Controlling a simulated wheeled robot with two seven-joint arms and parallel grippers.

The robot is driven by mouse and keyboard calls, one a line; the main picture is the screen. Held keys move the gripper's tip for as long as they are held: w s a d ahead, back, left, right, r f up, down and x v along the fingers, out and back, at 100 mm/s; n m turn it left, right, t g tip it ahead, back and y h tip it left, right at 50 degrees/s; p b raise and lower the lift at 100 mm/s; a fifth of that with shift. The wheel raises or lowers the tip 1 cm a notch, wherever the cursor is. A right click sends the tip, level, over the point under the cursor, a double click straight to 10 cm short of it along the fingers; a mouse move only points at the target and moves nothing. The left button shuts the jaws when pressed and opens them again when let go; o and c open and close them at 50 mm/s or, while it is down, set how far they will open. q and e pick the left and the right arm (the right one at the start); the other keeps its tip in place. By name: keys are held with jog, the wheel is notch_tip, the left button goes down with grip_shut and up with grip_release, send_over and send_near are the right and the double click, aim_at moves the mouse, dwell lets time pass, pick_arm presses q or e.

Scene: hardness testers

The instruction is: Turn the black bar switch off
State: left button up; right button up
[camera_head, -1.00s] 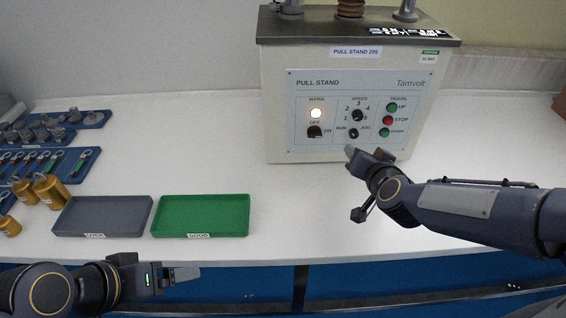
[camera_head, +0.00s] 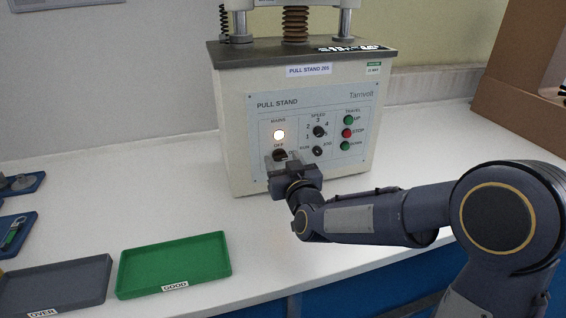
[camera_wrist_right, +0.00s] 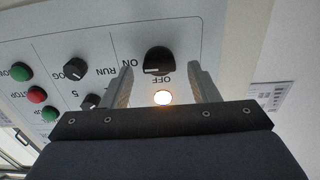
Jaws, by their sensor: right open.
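The pull stand (camera_head: 300,90) stands on the white bench with its panel facing me. Its black bar switch (camera_head: 281,155) is below the lit MAINS lamp (camera_head: 279,134), partly hidden by my right gripper. The wrist view, upside down, shows the switch (camera_wrist_right: 158,60) with OFF and ON printed beside it, and the glowing lamp (camera_wrist_right: 163,97). My right gripper (camera_head: 282,163) is open and close to the panel. In the wrist view its fingers (camera_wrist_right: 161,68) lie either side of the switch, with gaps; I cannot tell whether they reach its depth. My left gripper is out of view.
Speed knob (camera_head: 320,131), RUN/JOG knob (camera_head: 317,151) and travel buttons (camera_head: 347,133) sit right of the switch. A green tray (camera_head: 175,262) and grey tray (camera_head: 50,285) lie front left. A cardboard box (camera_head: 510,110) stands at the right.

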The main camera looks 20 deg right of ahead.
jog(key=shift+w, duration=0.2)
jog(key=c, duration=1)
